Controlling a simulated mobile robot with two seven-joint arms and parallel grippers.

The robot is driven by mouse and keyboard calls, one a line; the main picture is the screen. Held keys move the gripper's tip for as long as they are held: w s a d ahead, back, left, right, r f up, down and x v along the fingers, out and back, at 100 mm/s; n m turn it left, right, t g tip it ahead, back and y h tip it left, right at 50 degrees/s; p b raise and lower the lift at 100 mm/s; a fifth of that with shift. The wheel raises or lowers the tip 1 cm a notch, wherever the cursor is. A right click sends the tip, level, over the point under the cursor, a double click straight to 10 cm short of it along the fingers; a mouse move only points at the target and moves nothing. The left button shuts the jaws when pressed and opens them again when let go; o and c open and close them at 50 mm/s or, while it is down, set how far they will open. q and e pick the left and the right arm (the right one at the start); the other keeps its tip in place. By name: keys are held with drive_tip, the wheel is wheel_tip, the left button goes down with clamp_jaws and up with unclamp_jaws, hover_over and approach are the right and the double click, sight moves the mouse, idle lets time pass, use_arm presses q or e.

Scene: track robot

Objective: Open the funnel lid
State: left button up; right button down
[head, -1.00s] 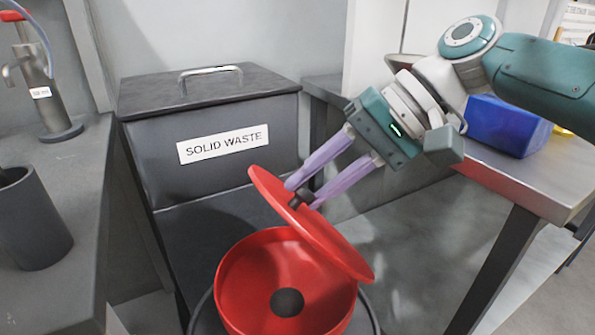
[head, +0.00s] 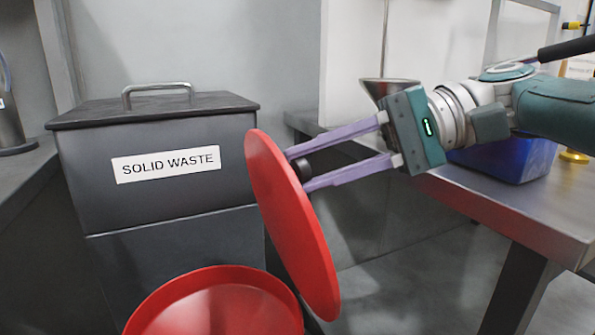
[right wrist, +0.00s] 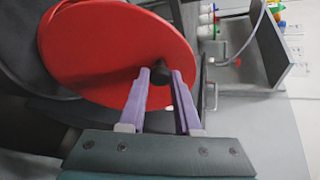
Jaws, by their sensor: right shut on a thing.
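The red round funnel lid (head: 290,225) stands steeply tilted, nearly upright, at the right side of the red funnel (head: 215,300), whose bowl shows at the bottom of the head view. My right gripper (head: 297,170) comes from the right and is shut on the lid's small black knob (head: 303,169). In the right wrist view the lid (right wrist: 115,50) fills the upper left, and the knob (right wrist: 160,75) sits between the purple fingertips. The lower part of the funnel is out of the frame. My left gripper is not in view.
A dark bin (head: 160,170) labelled SOLID WASTE stands behind the funnel. At the right is a metal-topped table (head: 500,205) with a blue bin (head: 510,158) and a grey metal funnel (head: 385,88). A dark counter (head: 25,175) is at the left.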

drive_tip(key=c, duration=0.6)
unclamp_jaws()
drive_tip(key=shift+c, duration=0.2)
drive_tip(key=v, duration=0.7)
drive_tip(key=shift+d+b, duration=0.2)
drive_tip(key=shift+b, duration=0.15)
